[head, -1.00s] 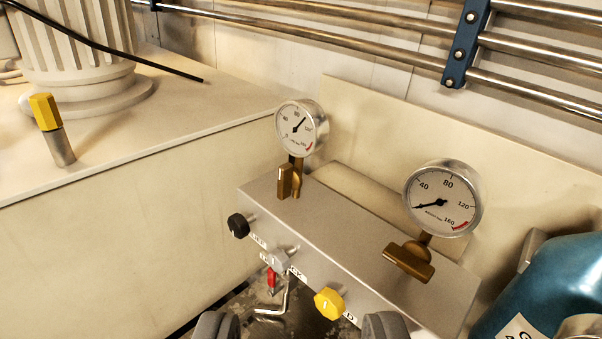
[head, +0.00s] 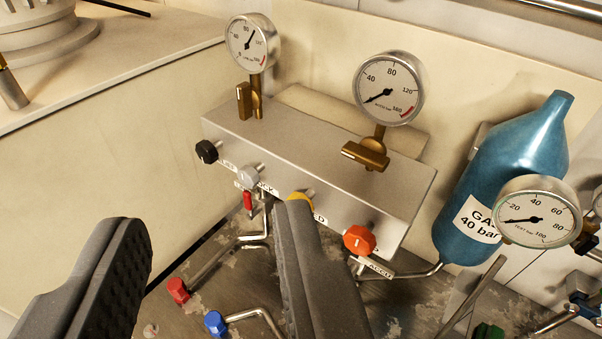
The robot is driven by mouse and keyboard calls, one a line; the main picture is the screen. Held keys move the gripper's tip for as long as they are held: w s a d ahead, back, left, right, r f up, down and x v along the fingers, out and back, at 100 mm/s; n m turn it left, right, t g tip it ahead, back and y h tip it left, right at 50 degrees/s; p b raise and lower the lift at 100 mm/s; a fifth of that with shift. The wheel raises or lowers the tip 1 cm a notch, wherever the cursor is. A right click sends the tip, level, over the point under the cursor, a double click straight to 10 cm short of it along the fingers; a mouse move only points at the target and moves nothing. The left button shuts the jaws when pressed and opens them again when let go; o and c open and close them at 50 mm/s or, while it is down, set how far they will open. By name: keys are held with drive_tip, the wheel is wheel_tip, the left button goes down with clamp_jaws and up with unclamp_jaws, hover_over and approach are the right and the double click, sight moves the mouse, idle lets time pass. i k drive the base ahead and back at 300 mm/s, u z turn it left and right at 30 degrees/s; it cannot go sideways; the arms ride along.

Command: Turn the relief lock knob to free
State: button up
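A silver-grey knob (head: 248,176) sits on the front face of the metal manifold block (head: 310,165), above a partly readable label ending in "OCK". A black knob (head: 206,151) is to its left, with a label that is only partly readable. My gripper (head: 208,218) is open and empty, its two dark fingers wide apart in the foreground. The grey knob shows beyond the gap between the fingers, apart from both. The right finger covers part of a yellow knob (head: 299,195) and its label.
Two gauges (head: 389,88) (head: 252,43) stand on the block. A red-orange knob (head: 359,239) is right of the yellow one. A blue gas bottle (head: 510,170) and test gauge (head: 537,212) are at right. Pipes with red (head: 178,290) and blue (head: 215,323) caps lie below.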

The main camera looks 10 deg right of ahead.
sight(247, 175)
drive_tip(key=z, duration=0.45)
drive_tip(key=k, duration=1.3)
drive_tip(key=u, duration=0.75)
drive_tip(key=i, duration=1)
drive_tip(key=z, duration=0.05)
